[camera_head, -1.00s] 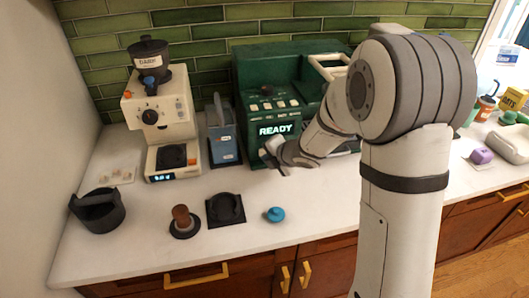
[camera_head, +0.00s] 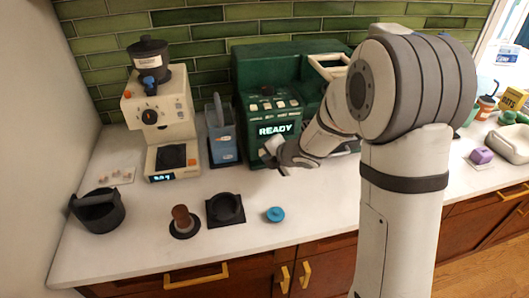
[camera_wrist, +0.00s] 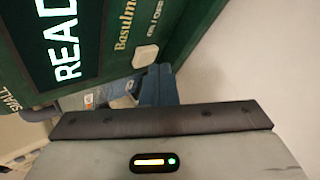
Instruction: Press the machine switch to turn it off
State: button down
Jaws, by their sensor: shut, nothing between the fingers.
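The dark green coffee machine (camera_head: 287,66) stands against the tiled wall, its display reading READY. In the wrist view its front (camera_wrist: 95,25) fills the upper left, with the lit display at the left. A pale rounded switch (camera_wrist: 145,56) sits on the green front beside small lettering, near the lower edge of the panel as pictured. In the head view I cannot make this switch out; my gripper is close in front of that area. My gripper (camera_head: 273,150) is shut and empty, just below the display. In the wrist view, its dark edge (camera_wrist: 160,120) appears below the switch, apart from it.
A cream grinder (camera_head: 160,110) and a blue container (camera_head: 222,145) stand left of the machine. A black knock bin (camera_head: 98,212), a tamper (camera_head: 183,222), a black mat (camera_head: 226,209) and a blue lidded item (camera_head: 275,214) sit in front. The white counter (camera_head: 140,240) is clear between them.

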jog(key=shift+w, duration=0.15)
jog(key=shift+w+a, duration=0.15)
jog(key=shift+w, duration=0.1)
dwell(0.7)
jog(key=shift+s, duration=0.45)
jog(key=shift+s+d, duration=0.1)
jog(key=shift+d, duration=0.1)
jog(key=shift+s+d+b, duration=0.25)
jog(key=shift+s+b, duration=0.1)
jog(key=shift+s, duration=0.6)
jog(key=shift+s+d+b, duration=0.3)
jog(key=shift+s, duration=0.6)
jog(key=shift+s+d+b, duration=0.25)
jog(key=shift+s+b, duration=0.1)
jog(key=shift+s, duration=0.6)
